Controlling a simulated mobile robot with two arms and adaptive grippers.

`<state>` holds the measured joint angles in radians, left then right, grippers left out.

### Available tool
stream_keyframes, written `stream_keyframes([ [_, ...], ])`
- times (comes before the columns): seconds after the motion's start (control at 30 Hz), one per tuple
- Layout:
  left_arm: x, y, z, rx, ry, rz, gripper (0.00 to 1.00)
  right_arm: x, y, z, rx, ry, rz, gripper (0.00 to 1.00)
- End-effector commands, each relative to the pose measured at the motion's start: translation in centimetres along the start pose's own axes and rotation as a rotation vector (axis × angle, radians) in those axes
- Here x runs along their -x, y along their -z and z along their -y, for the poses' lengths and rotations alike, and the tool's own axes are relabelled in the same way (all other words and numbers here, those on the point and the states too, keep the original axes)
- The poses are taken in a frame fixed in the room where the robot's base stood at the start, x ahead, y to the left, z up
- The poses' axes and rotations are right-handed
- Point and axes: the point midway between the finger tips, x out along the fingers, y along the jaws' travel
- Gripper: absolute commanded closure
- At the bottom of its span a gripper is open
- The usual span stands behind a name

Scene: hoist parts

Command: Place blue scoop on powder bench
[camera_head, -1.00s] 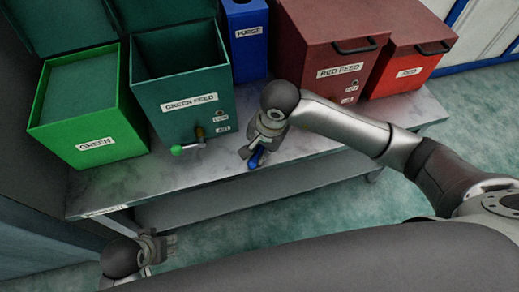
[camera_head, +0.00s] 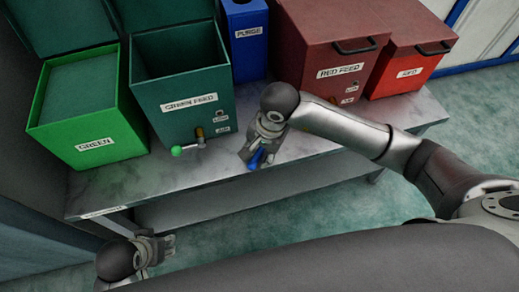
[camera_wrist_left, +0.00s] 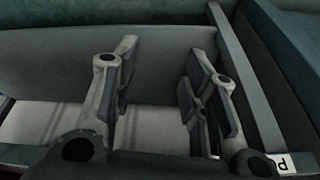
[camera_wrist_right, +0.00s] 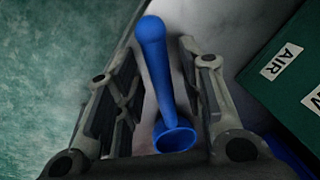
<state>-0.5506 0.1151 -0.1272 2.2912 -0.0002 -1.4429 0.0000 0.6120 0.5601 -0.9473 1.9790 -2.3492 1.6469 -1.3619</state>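The blue scoop (camera_head: 257,157) is at the front edge of the grey marbled bench (camera_head: 105,190), below the boxes. In the right wrist view the scoop (camera_wrist_right: 153,60) has its round handle end away from me and its cup near the palm. My right gripper (camera_head: 258,155) is open around the scoop; gaps show between it and both fingers (camera_wrist_right: 157,85). Contact between scoop and bench top is hard to confirm. My left gripper (camera_head: 160,245) is low, in front of the bench's left end. It is open and empty in the left wrist view (camera_wrist_left: 160,85).
A green box (camera_head: 88,120), a dark green feed box (camera_head: 190,105) with a green-knobbed valve (camera_head: 185,148), a blue purge box (camera_head: 246,45), a dark red feed box (camera_head: 335,65) and a red box (camera_head: 405,70) line the bench. Clear bench top lies right of my right gripper.

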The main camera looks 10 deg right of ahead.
Motion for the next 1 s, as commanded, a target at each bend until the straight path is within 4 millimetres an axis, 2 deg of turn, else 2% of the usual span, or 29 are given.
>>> stream_keyframes([
  [0.2,0.0,0.2,0.0,0.0,0.0,-0.008,0.6,0.2,0.0,0.1,0.0,0.0,0.0,0.64],
  [0.27,-1.0,-0.2,-0.1,-0.003,-0.001,0.006,0.6,0.4,0.0,0.1,0.0,0.001,0.0,0.64],
  [0.5,-4.1,-0.9,-0.2,-0.005,-0.005,0.025,0.6,6.2,0.1,0.2,0.002,0.005,-0.004,0.64],
  [0.7,-6.0,-1.5,-0.3,-0.007,-0.006,0.034,0.6,10.1,0.1,0.1,0.001,0.002,-0.003,0.64],
  [0.83,-6.8,-1.8,-0.4,-0.007,-0.007,0.038,0.6,11.6,0.0,0.1,0.0,0.002,-0.001,0.64],
  [1.0,-7.1,-1.9,-0.4,-0.007,-0.007,0.037,0.6,12.3,0.0,0.1,0.0,0.0,0.0,0.64],
])
